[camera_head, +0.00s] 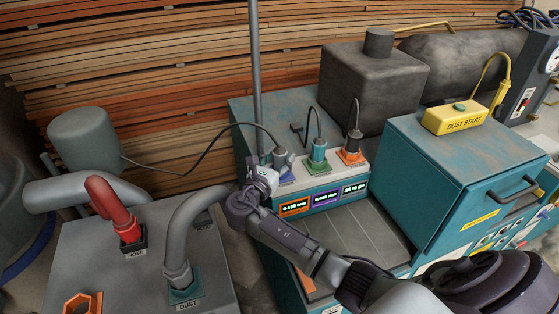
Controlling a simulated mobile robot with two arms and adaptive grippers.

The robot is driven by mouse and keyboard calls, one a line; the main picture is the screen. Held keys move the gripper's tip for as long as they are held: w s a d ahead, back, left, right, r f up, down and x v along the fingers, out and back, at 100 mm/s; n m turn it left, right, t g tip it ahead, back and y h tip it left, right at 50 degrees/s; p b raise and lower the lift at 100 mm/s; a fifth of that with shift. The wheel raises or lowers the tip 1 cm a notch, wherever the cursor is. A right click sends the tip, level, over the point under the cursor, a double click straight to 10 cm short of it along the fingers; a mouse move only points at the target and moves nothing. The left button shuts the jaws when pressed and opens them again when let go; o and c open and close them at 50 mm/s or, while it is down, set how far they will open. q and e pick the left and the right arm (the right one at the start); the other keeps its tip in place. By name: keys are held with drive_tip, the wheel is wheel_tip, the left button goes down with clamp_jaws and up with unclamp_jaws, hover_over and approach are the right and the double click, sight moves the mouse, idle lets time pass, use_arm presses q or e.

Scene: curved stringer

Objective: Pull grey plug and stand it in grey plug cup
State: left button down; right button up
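A grey plug (281,158) stands in the leftmost socket, on a blue base, on top of the teal machine, with a dark cable arching away to the left. My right gripper (269,175) is just below and left of this plug, its pale fingers close to it. I cannot tell whether they touch it or how far they are open. No grey plug cup can be made out. My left gripper is not in view.
A green plug (319,151) and a dark plug (353,142) on an orange base stand right of the grey plug. Lit displays (326,198) are below. A thin grey pole (256,80) rises behind my gripper. Red (112,203) and grey (182,235) hoses stand left.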

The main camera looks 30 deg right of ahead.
drive_tip(key=c, duration=0.8)
clamp_jaws()
drive_tip(key=shift+r, duration=0.1)
